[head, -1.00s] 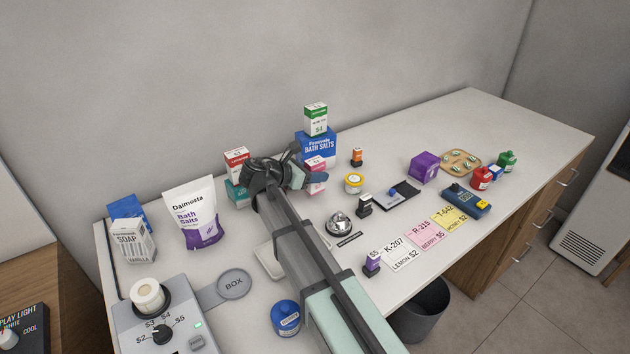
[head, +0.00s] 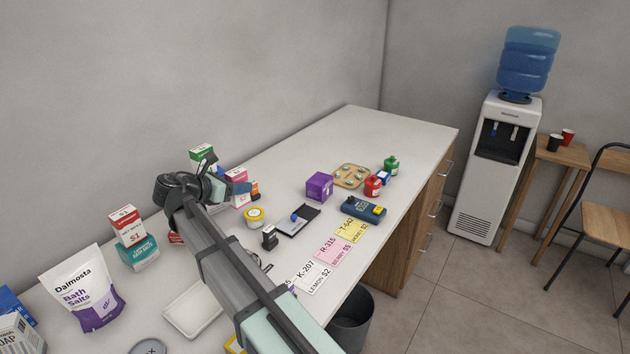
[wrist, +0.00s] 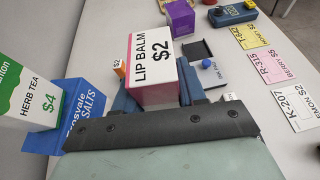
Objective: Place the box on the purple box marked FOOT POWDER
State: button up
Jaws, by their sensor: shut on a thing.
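My gripper (head: 240,188) is shut on a pink and white box marked LIP BALM $2 (head: 236,174), which also shows upright between the blue fingers in the wrist view (wrist: 152,72). The box appears to be held above the counter, near its back edge. The purple box (head: 319,187) stands on the counter to the right of my gripper, apart from it; nothing is on its top. It also shows at the top of the wrist view (wrist: 181,18). Its marking is too small to read.
A green HERB TEA box (wrist: 28,92) sits by a blue bath salts box (wrist: 85,115). Beside the purple box are a wooden tray (head: 350,182), a red bottle (head: 373,187) and a blue device (head: 363,210).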

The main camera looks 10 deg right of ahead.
jog(key=w+d+r+m+g+h, duration=0.1)
jog(key=w+d+r, duration=0.15)
jog(key=d, duration=0.55)
jog(key=w+d+r+m+g, duration=0.15)
jog(key=w+d, duration=0.25)
jog(key=d, duration=0.5)
jog(key=w+d+r+m+g+h, duration=0.1)
jog(key=w+d+g, duration=0.15)
jog(key=d, duration=0.55)
jog(key=t, duration=0.2)
send_over(320, 179)
jog(key=shift+f, duration=3.95)
jog(key=shift+g, duration=0.3)
jog(key=o, duration=1.1)
jog(key=shift+f, duration=0.15)
jog(key=v, duration=1.2)
